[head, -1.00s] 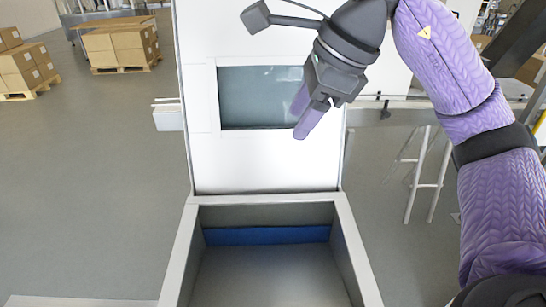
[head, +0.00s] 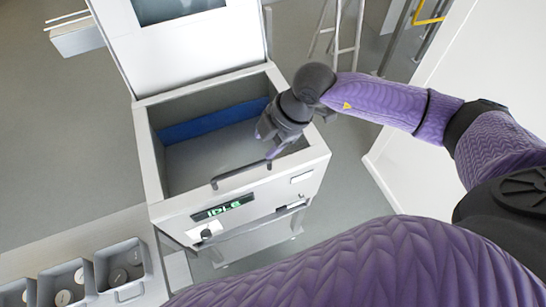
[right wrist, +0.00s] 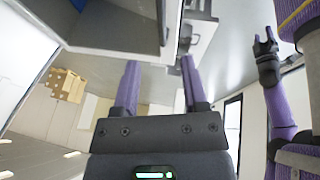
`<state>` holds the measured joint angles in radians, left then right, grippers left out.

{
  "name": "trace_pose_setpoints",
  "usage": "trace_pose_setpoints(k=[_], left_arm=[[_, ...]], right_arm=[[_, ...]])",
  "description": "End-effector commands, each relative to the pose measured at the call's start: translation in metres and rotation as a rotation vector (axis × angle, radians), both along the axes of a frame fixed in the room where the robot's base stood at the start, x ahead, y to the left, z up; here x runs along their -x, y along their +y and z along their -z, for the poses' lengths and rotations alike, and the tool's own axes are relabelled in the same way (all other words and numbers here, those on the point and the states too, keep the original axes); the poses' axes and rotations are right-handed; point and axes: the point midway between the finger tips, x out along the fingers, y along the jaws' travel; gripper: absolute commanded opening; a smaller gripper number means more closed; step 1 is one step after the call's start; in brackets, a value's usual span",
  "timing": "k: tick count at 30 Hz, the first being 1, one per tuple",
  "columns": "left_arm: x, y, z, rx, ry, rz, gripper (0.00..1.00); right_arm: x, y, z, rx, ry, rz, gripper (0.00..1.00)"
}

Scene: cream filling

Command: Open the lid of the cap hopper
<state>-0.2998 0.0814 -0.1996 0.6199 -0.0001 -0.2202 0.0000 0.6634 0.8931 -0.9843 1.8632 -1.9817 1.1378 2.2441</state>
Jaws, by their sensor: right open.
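The cap hopper (head: 143,150) is a pale box with a grey inside and a blue strip on its back wall. Its white lid (head: 160,70), with a dark window, stands raised at the back edge, so the box is open on top. A dark bar handle (head: 240,174) is on the front. My right gripper (head: 264,145) is open and empty at the front right rim, close to the handle's right end; I cannot tell if it touches. Its parted fingers show in the right wrist view (right wrist: 158,88). My left gripper (right wrist: 265,42) shows small there, fingers apart.
A green-lit display (head: 222,210) is on the hopper's front. Several grey bins (head: 120,272) with round pieces stand at the lower left. A white panel (head: 440,110) is on the right. Open floor (head: 60,150) lies left of the hopper.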

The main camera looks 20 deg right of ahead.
Motion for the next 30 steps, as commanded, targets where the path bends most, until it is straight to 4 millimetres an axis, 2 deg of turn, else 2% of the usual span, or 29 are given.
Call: trace_pose_setpoints(k=[5,12,15,19,26,30], left_arm=[[0.000,0.000,-0.001,0.000,0.000,0.000,0.59],[0.000,-0.001,0.004,0.001,-0.001,0.000,0.59],[0.000,-0.001,0.007,0.001,0.000,0.000,0.59],[0.000,-0.001,0.007,0.002,0.000,0.000,0.59],[0.000,-0.001,0.007,0.002,0.000,0.000,0.59],[0.000,-0.001,0.007,0.002,0.000,0.000,0.59]], right_arm=[[0.001,0.011,0.022,-0.021,0.033,0.064,0.56],[-0.010,0.033,0.075,-0.020,0.031,0.061,0.56],[-0.013,0.038,0.089,-0.020,0.030,0.062,0.56],[-0.015,0.041,0.096,-0.019,0.028,0.061,0.56],[-0.015,0.041,0.096,-0.018,0.028,0.061,0.56],[-0.015,0.041,0.095,-0.018,0.028,0.061,0.28]])
